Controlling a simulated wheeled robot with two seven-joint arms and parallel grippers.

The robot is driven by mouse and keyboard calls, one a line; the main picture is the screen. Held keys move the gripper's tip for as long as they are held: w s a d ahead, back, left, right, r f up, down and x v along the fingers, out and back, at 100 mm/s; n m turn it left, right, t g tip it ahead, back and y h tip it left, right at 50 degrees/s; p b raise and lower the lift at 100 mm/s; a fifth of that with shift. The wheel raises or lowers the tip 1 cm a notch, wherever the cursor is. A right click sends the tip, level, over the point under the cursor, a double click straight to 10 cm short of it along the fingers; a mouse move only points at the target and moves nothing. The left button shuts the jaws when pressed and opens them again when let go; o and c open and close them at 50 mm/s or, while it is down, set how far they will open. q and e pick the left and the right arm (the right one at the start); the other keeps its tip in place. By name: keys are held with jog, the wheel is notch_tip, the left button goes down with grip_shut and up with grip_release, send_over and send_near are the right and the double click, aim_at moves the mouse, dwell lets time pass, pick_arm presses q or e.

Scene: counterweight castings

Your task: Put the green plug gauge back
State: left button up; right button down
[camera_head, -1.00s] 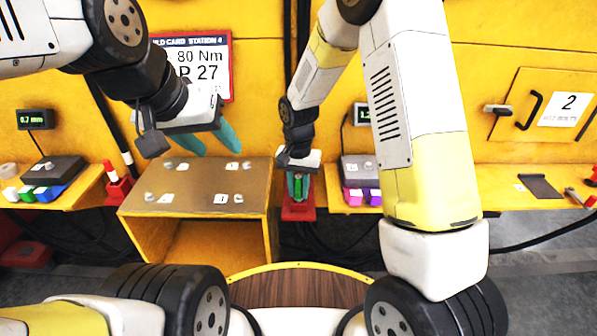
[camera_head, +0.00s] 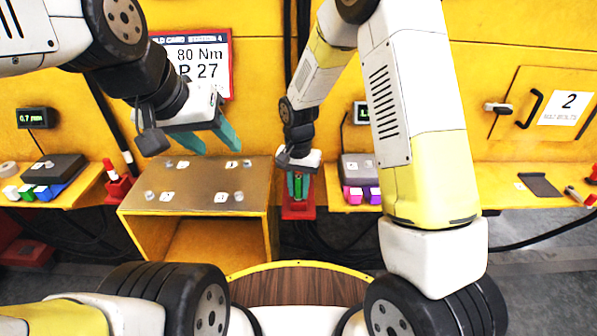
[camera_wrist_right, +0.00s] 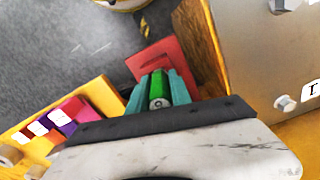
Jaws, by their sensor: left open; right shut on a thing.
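The green plug gauge (camera_head: 298,186) is upright between the teal fingers of my right gripper (camera_head: 298,190), which is shut on it. In the right wrist view the green gauge (camera_wrist_right: 157,88) shows end-on between the fingers. A red holder (camera_head: 298,211) is directly below the gauge in the head view. The red part (camera_wrist_right: 165,56) also shows behind the fingers in the right wrist view. The gauge's lower end is hidden, so I cannot tell how deep it sits. My left gripper (camera_head: 211,144) is open and empty above the brown-topped bench.
The brown-topped bench (camera_head: 205,192) with bolts stands left of the red holder. A grey box with pink and purple blocks (camera_head: 361,194) is close on the right. Another red stand (camera_head: 117,188) is at the left. A yellow wall is behind.

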jog(key=shift+f, duration=0.1)
jog(key=c, duration=1.1)
grip_release()
notch_tip(320, 180, up, 14)
jog(key=shift+r, duration=0.4)
